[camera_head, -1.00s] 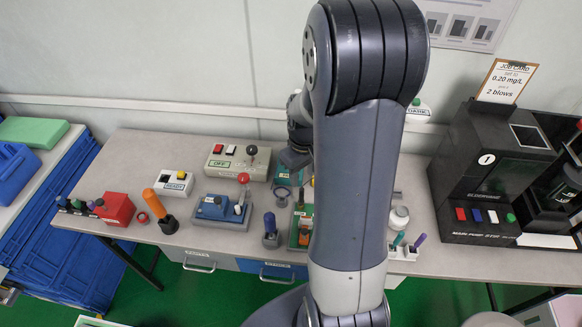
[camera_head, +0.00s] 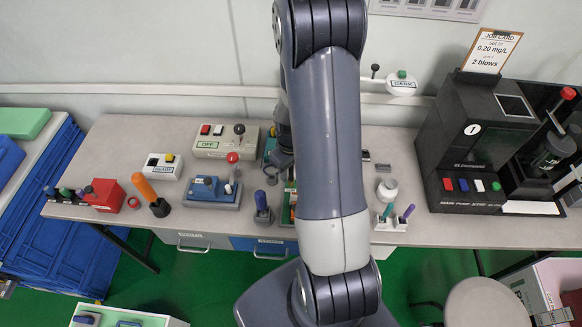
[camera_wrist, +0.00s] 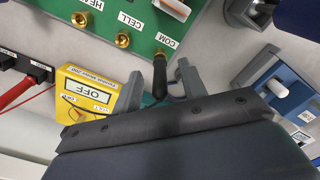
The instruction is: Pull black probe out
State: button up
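In the wrist view the black probe (camera_wrist: 160,78) stands at the brass socket marked COM (camera_wrist: 161,53) on the green board (camera_wrist: 115,22). My gripper (camera_wrist: 160,82) is around it, one grey finger on each side, with small gaps that look clear of the probe. The gripper appears open. In the head view my arm hides the gripper, the probe and most of the green board (camera_head: 286,212).
A red lead (camera_wrist: 28,94) runs beside the meter. A blue-and-white device (camera_wrist: 282,88) lies right of the fingers. On the table (camera_head: 120,150) stand an orange-handled tool (camera_head: 147,190), a blue tester (camera_head: 211,190), a small white holder (camera_head: 389,224) and a black machine (camera_head: 468,150).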

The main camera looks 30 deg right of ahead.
grip_shut()
dwell(0.5)
